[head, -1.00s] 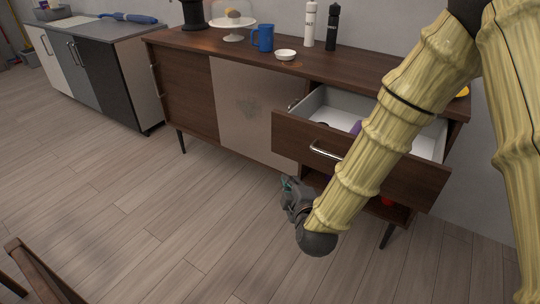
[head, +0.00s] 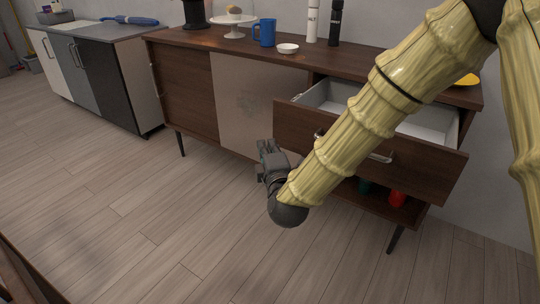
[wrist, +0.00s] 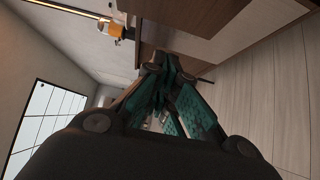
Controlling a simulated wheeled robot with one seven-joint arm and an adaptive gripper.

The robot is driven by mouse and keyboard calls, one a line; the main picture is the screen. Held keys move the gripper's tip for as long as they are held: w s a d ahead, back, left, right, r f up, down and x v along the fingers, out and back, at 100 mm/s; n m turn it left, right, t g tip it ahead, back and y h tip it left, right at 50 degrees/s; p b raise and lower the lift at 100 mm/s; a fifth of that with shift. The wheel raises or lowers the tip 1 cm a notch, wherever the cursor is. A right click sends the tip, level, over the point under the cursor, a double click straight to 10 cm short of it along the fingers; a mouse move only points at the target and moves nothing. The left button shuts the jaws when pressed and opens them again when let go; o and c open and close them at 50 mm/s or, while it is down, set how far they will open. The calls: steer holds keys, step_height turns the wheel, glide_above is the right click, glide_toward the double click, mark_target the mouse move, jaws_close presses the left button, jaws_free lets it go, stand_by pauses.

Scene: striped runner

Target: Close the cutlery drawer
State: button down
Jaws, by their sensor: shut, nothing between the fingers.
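The cutlery drawer (head: 428,159) is a dark wood drawer with a metal bar handle and a light grey inside. It stands pulled out at the right end of the wooden sideboard (head: 183,91) in the head view. My arm crosses in front of it and hides part of its front, handle and inside. My gripper (head: 266,150) is shut and empty, left of the drawer front and apart from it in the picture. In the wrist view the teal-padded fingers (wrist: 172,75) are together, with wood panels beyond them.
On the sideboard top stand a blue mug (head: 265,33), a white bowl (head: 287,48), a cake stand (head: 234,26) and two bottles. Red (head: 397,198) and green items sit on the open shelf below the drawer. The wooden floor in front is clear; a dark wooden chair part is at lower left.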

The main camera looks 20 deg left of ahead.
steer(key=w+a+b, duration=0.1)
steer(key=w+b, duration=0.1)
steer(key=w, duration=0.6)
steer(key=shift+w, duration=0.15)
steer(key=shift+a, duration=0.1)
